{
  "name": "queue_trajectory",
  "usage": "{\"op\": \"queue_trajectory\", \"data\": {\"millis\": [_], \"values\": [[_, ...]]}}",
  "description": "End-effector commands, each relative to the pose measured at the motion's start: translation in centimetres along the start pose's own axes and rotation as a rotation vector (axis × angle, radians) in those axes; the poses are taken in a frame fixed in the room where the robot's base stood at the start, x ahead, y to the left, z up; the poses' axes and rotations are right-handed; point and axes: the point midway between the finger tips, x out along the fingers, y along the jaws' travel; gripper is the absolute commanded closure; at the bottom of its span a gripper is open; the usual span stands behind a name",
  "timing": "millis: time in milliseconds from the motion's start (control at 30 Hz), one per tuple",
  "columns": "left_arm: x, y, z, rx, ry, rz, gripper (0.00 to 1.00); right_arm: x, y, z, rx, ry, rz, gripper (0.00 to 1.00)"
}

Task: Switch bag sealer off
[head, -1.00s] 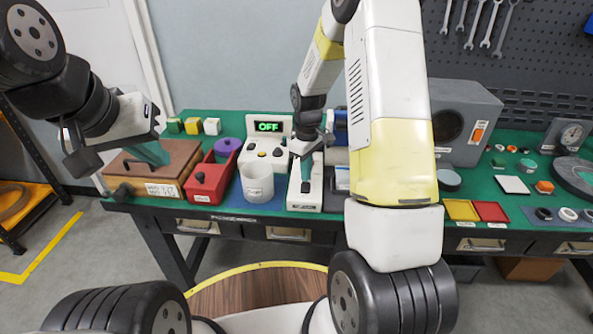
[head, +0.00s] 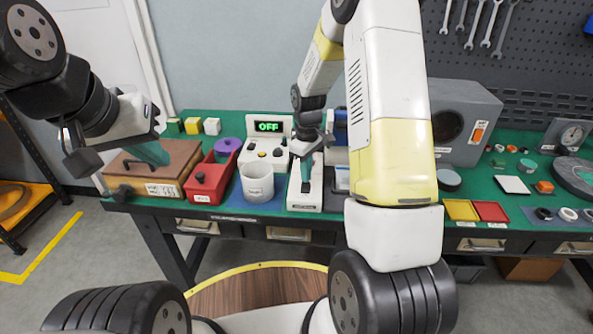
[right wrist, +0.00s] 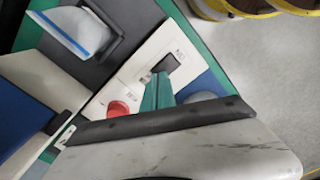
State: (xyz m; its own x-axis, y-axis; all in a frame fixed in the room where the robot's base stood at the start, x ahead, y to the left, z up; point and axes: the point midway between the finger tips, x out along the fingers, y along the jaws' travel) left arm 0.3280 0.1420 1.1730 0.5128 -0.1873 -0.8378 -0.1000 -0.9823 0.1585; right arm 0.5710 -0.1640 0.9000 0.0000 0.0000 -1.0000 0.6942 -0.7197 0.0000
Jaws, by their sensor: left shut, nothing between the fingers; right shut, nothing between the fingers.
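A narrow white unit (head: 304,202), which looks like the bag sealer, stands near the bench's front edge. In the right wrist view, its white top (right wrist: 136,72) carries a black rocker switch (right wrist: 171,63) and a red button (right wrist: 118,108). My right gripper (head: 306,184) is shut and empty, pointing down over this unit. Its teal fingers (right wrist: 160,90) appear close beside the black switch; I cannot tell whether they touch it. A white console behind has a display (head: 268,127) reading OFF in green. My left gripper (head: 157,154) is shut and empty above a wooden box.
The wooden box (head: 141,188), a red bin (head: 207,190) and a white cup (head: 257,184) stand left of the unit. A clear bag with a blue strip (right wrist: 80,32) lies beside it. A grey speaker-like box (head: 468,112) and yellow and red trays (head: 461,209) are at right.

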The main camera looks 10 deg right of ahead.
Motion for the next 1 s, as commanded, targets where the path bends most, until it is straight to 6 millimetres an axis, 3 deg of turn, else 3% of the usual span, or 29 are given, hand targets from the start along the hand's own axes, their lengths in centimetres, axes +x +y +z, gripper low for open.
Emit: {"op": "queue_trajectory", "data": {"millis": [1000], "values": [[0.0, 0.0, 0.0, 0.000, 0.000, 0.000, 1.00, 1.6, 0.0, 0.0, 0.001, -0.001, 0.000, 1.00]]}}
